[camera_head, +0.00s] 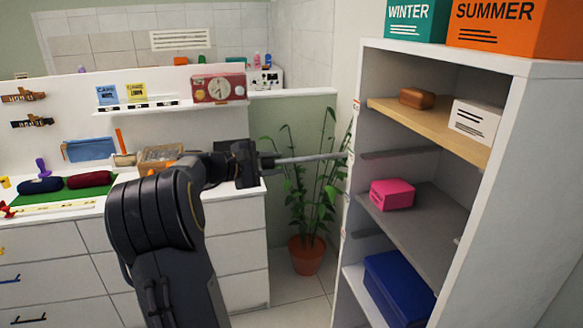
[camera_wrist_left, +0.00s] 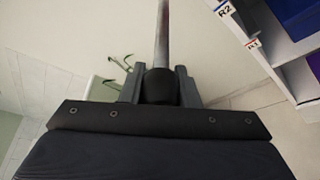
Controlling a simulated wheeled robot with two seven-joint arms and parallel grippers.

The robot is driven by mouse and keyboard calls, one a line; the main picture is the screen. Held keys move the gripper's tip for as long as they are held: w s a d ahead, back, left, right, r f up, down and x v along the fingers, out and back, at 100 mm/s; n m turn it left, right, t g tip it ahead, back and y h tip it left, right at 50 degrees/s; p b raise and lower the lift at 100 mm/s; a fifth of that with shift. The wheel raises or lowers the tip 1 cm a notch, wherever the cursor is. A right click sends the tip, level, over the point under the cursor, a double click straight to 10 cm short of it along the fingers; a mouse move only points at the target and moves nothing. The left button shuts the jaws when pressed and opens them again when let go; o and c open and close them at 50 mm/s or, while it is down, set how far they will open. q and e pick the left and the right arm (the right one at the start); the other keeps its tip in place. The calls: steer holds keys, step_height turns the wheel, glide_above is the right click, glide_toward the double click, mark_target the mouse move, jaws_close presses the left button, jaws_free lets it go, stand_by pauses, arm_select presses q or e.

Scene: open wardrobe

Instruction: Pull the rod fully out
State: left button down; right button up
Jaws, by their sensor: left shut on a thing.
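The grey metal rod (camera_head: 312,158) runs roughly level from my left gripper to the near left edge of the open wardrobe (camera_head: 545,130). My left gripper (camera_head: 262,162) is shut on the rod's dark knob end, outside the wardrobe. In the left wrist view the round black knob (camera_wrist_left: 160,86) sits between the two fingers, and the rod (camera_wrist_left: 162,30) extends away from it. The rod's far end meets or passes the wardrobe's edge; I cannot tell how much is inside. My right gripper is not in view.
Wardrobe shelves hold a brown item (camera_head: 417,97), a white box (camera_head: 474,121), a pink box (camera_head: 392,194) and a blue bin (camera_head: 399,287). Teal (camera_head: 416,20) and orange (camera_head: 515,25) boxes stand on top. A potted plant (camera_head: 307,255) stands behind the rod; a cluttered counter (camera_head: 235,215) is left.

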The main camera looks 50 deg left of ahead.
arm_select(q)
steer(key=shift+s+a, duration=0.1)
steer(key=shift+s, duration=0.2)
steer(key=shift+f, duration=0.1)
steer(key=c, duration=1.5)
jaws_free()
steer(key=shift+o, duration=0.7)
steer(key=shift+s+a, duration=0.1)
steer(key=shift+s, duration=0.05)
steer(key=b+v, duration=0.1)
steer(key=v, duration=0.7)
steer(key=shift+b, duration=0.35)
